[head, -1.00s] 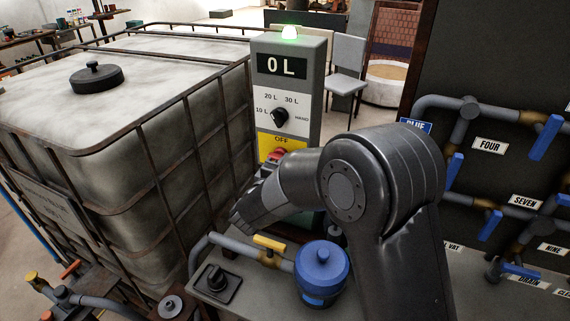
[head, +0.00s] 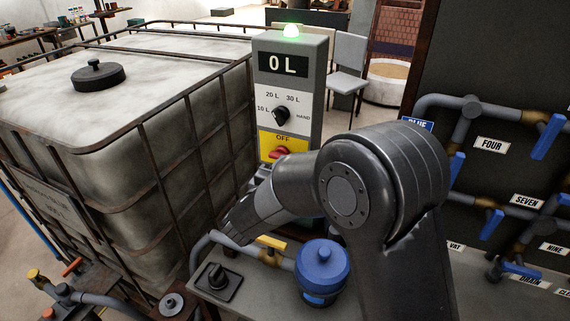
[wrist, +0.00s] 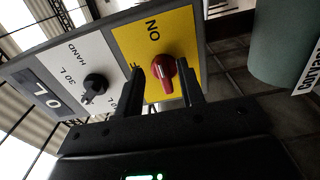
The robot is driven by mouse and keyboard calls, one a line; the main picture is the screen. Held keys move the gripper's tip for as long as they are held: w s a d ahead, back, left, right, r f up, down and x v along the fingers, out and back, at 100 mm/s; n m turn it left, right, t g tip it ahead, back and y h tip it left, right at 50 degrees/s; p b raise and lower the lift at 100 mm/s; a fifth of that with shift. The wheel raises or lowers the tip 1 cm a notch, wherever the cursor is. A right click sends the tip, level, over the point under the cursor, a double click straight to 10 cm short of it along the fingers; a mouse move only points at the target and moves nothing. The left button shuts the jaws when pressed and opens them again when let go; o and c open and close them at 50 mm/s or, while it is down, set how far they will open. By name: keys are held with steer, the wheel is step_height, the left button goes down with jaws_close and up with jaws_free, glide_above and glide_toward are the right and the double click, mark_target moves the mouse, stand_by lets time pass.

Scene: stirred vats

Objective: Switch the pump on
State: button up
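The grey control box (head: 318,95) stands beside the big tank, with a display reading 0 L and a lit green lamp (head: 291,31) on top. Its yellow panel (head: 268,143) carries a red rotary switch (head: 281,153) under the word OFF. The wrist view shows the red switch (wrist: 164,78) on the yellow panel (wrist: 190,35), with ON beside it and OFF mostly hidden by a finger. The switch handle lies crosswise on the panel; I cannot tell which end is its pointer. My gripper (wrist: 162,82) is open, its fingers either side of the switch in view, with narrow gaps; contact is unclear.
A black selector dial (head: 281,115) sits above the switch. Below my arm are a yellow valve handle (head: 271,242), a blue-topped round unit (head: 322,266) and a black knob (head: 217,277). The caged tank (head: 130,140) is close on the left; the labelled pipe board is on the right.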

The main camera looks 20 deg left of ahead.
steer(key=s, duration=0.7)
steer(key=shift+s, duration=0.15)
stand_by(0.3)
steer(key=d+r+m+g+h, duration=0.3)
steer(key=d+m+g+h, duration=0.15)
steer(key=d, duration=1.05)
steer(key=d+r+m+g+h, duration=0.3)
steer(key=d+m+g+h, duration=0.15)
steer(key=d, duration=1.15)
steer(key=s+d+r+m+g+y, duration=0.1)
steer(key=s+d+m+y, duration=0.3)
steer(key=s+d, duration=0.2)
steer(key=s+d+r+m+g+y, duration=0.1)
steer(key=s+d+m+y, duration=0.3)
steer(key=s, duration=0.6)
steer(key=shift+s+d+m+g+y, duration=0.3)
steer(key=shift+d+m+g+y, duration=0.15)
steer(key=shift+d+g, duration=0.35)
